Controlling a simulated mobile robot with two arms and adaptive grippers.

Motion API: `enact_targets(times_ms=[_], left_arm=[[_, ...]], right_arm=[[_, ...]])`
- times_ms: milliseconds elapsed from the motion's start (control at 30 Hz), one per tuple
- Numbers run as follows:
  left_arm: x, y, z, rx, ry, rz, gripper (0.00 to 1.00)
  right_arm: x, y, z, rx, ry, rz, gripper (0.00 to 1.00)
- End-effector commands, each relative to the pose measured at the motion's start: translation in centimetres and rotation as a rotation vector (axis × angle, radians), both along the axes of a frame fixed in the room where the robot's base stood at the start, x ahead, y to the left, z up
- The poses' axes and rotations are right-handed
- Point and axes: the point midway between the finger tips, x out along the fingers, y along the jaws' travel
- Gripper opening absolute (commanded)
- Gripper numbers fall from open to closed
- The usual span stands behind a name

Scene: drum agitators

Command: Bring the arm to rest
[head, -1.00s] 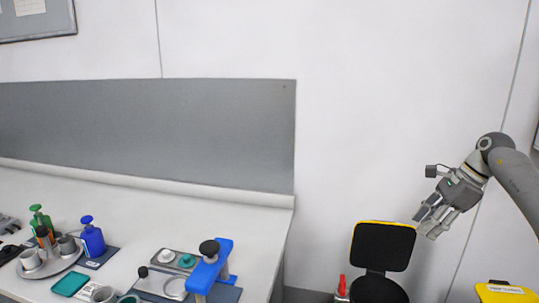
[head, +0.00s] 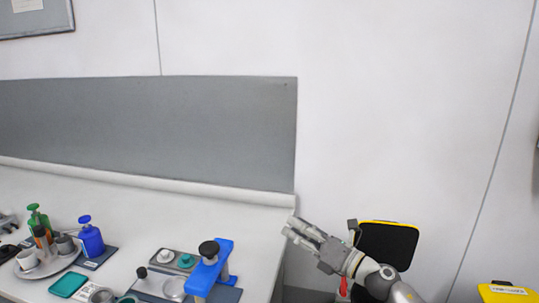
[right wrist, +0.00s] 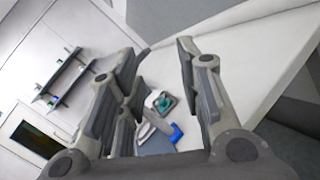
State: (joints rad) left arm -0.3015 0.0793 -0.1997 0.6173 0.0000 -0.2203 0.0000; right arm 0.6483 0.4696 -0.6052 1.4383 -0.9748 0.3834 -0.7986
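My right gripper (head: 300,232) is in the head view, right of the workbench (head: 262,232), near its right edge. Its arm comes up from the bottom, in front of the black chair. The right wrist view shows the gripper's fingers (right wrist: 155,60) spread apart with nothing between their tips. Beyond them the bench top shows, with the blue clamp-like frame (right wrist: 177,133) and a small teal knob (right wrist: 165,103). My left gripper is not in the head view.
The bench holds the blue frame with a black knob (head: 208,249), a blue pump bottle (head: 90,238), a green pump bottle (head: 37,220) and a round tray (head: 37,274). A black chair (head: 392,243) and yellow case (head: 507,293) stand at right. The bench's back strip is clear.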

Motion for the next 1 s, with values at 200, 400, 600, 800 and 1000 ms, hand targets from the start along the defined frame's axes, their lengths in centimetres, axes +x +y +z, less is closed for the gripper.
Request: enact_targets(times_ms=[200,400,600,800,1000], left_arm=[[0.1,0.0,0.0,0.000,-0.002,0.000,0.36],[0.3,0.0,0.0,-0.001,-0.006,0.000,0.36],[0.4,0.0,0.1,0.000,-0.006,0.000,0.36],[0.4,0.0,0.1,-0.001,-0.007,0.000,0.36],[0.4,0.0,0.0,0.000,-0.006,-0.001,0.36]], right_arm=[[-2.9,-3.4,-2.8,0.593,0.356,-0.272,0.34],[-8.0,-9.0,-9.9,1.079,0.736,-0.574,0.34],[-17.7,-13.0,-18.9,1.487,1.126,-0.939,0.34],[-27.8,-14.0,-24.1,1.719,1.399,-1.262,0.34],[-35.2,-13.9,-26.0,1.822,1.555,-1.495,0.34]])
